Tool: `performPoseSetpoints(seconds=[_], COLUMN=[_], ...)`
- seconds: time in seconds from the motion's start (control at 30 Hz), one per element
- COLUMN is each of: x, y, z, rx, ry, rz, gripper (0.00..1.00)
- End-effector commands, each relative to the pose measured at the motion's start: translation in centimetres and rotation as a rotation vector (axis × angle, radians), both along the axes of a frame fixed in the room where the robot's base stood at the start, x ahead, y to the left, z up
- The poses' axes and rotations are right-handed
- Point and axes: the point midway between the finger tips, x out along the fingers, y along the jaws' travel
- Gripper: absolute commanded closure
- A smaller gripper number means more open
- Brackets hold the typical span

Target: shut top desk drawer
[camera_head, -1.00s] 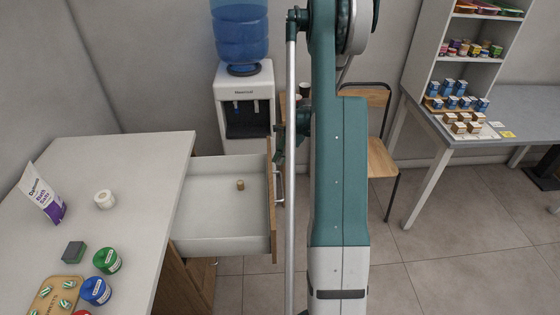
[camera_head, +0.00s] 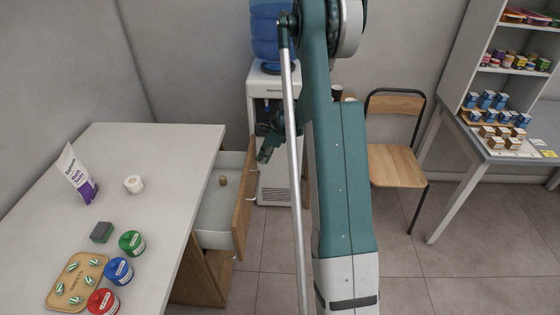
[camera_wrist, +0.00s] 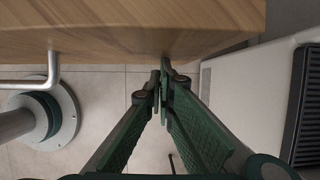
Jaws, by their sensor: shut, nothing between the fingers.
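The top desk drawer (camera_head: 214,213) is partly open, with a white inside and a wooden front (camera_head: 243,205). Its front also fills the top of the wrist view (camera_wrist: 130,35), with the metal handle (camera_wrist: 28,84) at the left. A small brown cylinder (camera_head: 222,181) stands inside the drawer. My gripper (camera_head: 263,157) is shut and empty just outside the drawer front, near its far end. In the wrist view the fingertips (camera_wrist: 162,77) meet the lower edge of the wooden front; I cannot tell whether they touch it.
A water dispenser (camera_head: 270,105) stands close behind my gripper. A wooden chair (camera_head: 397,165) stands at the right. Floor is free in front of the chair.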

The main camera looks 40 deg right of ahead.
Motion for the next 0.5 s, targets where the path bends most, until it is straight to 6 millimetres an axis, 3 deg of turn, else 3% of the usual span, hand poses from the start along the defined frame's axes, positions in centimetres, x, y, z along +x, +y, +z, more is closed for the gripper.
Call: performPoseSetpoints(seconds=[0.2, 0.5], x=[4.5, 8.8], y=[4.5, 8.8], z=[0.0, 0.0], rx=[0.001, 0.001], ry=[0.000, 0.000], rz=[0.004, 0.001], gripper=[1.00, 1.00])
